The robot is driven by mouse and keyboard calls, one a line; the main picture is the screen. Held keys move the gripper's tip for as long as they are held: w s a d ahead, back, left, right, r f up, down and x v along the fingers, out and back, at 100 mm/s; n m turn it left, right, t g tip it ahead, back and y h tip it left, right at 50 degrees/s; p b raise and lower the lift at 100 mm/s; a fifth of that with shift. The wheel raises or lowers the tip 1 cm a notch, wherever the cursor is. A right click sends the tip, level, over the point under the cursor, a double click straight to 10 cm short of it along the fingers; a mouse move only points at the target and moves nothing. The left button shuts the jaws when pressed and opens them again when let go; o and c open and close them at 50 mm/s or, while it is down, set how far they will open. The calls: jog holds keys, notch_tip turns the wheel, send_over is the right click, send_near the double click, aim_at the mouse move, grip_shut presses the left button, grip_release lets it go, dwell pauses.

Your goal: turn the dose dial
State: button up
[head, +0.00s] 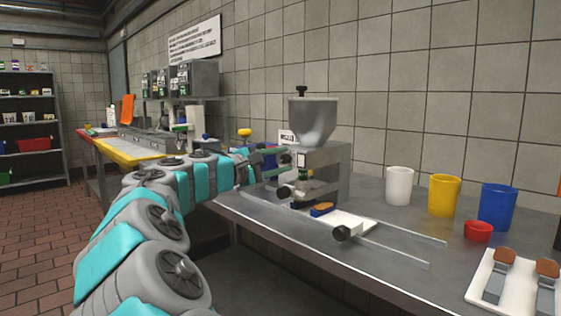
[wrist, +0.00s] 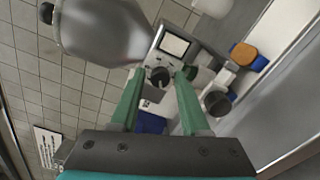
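The dosing machine (head: 328,172) stands on the steel counter with a grey hopper (head: 314,122) on top. In the wrist view the hopper (wrist: 105,30) is at the upper left. A small dark round dial (wrist: 158,77) sits on the machine's face, below a pale panel (wrist: 174,44). My gripper (wrist: 158,78) is open, its two green fingers on either side of the dial with gaps showing. Whether the fingertips reach over the dial or stop short, I cannot tell. In the head view my gripper (head: 285,160) is at the machine's front, small and partly merged with it.
A larger black knob (wrist: 217,103) is close to the right finger. An orange-brown piece (head: 322,208) lies below the machine by a white tray (head: 350,221) and metal rails. White (head: 399,185), yellow (head: 444,195) and blue (head: 497,206) cups stand to the right.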

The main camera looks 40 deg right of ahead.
jog(key=shift+o, duration=0.8)
jog(key=a, duration=0.7)
jog(key=shift+s+a+b, duration=0.35)
jog(key=shift+a+b, duration=0.05)
jog(key=shift+b, duration=0.05)
